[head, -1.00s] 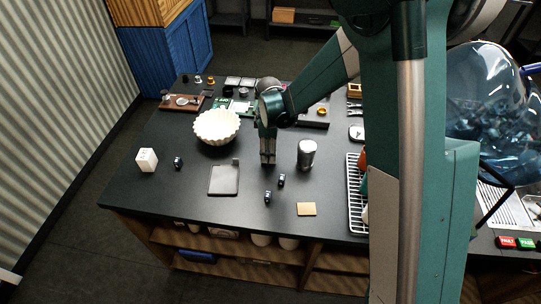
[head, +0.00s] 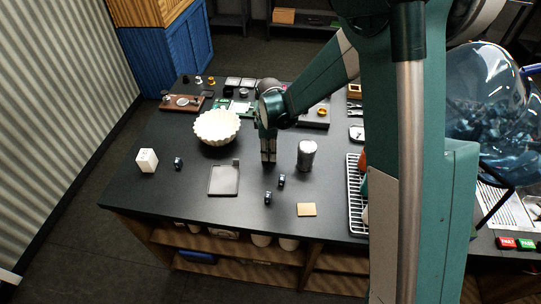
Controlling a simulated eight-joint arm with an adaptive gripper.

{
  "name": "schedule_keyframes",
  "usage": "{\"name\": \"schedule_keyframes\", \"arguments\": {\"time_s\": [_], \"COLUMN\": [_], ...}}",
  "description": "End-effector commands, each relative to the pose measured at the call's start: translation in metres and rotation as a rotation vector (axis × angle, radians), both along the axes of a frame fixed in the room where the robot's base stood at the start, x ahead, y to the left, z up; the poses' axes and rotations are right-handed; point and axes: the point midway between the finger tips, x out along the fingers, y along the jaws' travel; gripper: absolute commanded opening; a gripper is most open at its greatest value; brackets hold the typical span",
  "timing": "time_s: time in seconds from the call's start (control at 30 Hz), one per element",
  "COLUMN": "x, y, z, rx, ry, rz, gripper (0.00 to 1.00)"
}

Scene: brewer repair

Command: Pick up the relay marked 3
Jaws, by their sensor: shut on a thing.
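Small dark blue relays stand on the black table: one (head: 178,163) at the left near a white block, one (head: 281,180) just in front of my gripper, and one (head: 267,198) nearer the front edge. Their markings are too small to read. My gripper (head: 268,160) points down over the middle of the table, left of a metal canister. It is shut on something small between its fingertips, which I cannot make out. Whether its tips touch the table is not clear.
The metal canister (head: 307,155) stands close at the right. A white fluted bowl (head: 217,127) is behind left, a flat dark tray (head: 224,192) front left, a tan pad (head: 306,209) front right. A wire rack (head: 354,190) stands farther right. The front left tabletop is clear.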

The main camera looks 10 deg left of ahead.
Motion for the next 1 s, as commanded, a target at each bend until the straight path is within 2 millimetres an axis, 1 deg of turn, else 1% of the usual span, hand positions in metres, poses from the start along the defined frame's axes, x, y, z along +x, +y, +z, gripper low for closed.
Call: {"name": "schedule_keyframes", "arguments": {"time_s": [0.2,0.37,0.57,0.8,1.0], "x": [0.000,0.000,0.000,0.000,0.000], "y": [0.000,0.000,0.000,0.000,0.000], "z": [0.002,0.010,0.030,0.063,0.086], "rx": [0.000,0.000,0.000,0.000,0.000], "ry": [0.000,0.000,0.000,0.000,0.000], "rz": [0.000,0.000,0.000,0.000,0.000], "gripper": [0.07,0.07,0.07,0.07,0.07]}}
